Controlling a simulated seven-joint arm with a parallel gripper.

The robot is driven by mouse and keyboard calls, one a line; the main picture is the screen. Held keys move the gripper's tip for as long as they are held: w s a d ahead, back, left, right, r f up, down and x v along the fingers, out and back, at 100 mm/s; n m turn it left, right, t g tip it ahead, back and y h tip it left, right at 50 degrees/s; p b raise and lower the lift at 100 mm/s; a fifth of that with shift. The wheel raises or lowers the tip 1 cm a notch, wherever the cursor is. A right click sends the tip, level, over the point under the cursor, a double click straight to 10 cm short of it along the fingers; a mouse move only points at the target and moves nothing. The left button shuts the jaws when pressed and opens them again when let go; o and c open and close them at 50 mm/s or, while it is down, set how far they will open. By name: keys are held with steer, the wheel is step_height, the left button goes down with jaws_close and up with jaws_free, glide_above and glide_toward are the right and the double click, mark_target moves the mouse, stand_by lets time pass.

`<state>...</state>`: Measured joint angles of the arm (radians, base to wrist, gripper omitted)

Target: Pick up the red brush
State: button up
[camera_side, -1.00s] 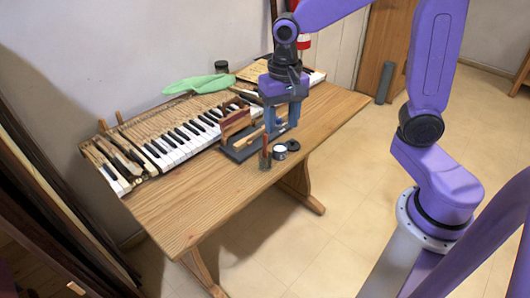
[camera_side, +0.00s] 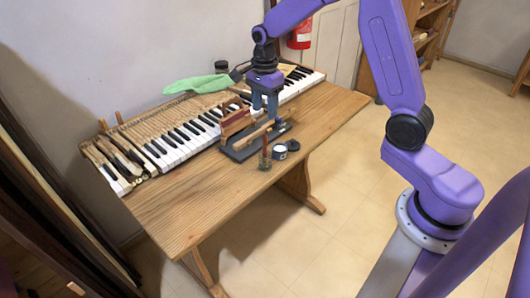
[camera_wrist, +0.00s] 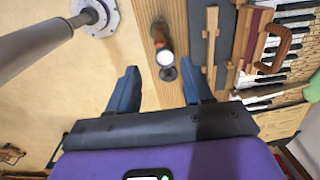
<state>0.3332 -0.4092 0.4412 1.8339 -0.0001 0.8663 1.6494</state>
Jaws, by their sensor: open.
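The red brush (camera_side: 265,150) stands upright in a small glass jar (camera_side: 265,164) near the front edge of the wooden table. In the wrist view, a reddish upright thing (camera_wrist: 162,40) that looks like the brush shows ahead of my fingers, between their lines. My gripper (camera_side: 264,113) is open and empty. In the side view it points down above the dark tray, behind the brush and apart from it. In the wrist view its two blue fingers (camera_wrist: 163,80) are spread wide. The brush's lower end is hard to make out in the jar.
A small tin (camera_side: 279,152) and a dark round lid (camera_side: 293,145) stand just right of the brush. Behind is a dark tray (camera_side: 243,154) with wooden parts. Piano keys (camera_side: 175,150) and a green cloth (camera_side: 198,84) lie further back. The table's front left (camera_side: 190,210) is clear.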

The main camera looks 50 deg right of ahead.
mark_target(265, 152)
step_height(265, 152, down, 14)
steer(key=shift+r, duration=0.2)
stand_by(0.4)
jaws_close()
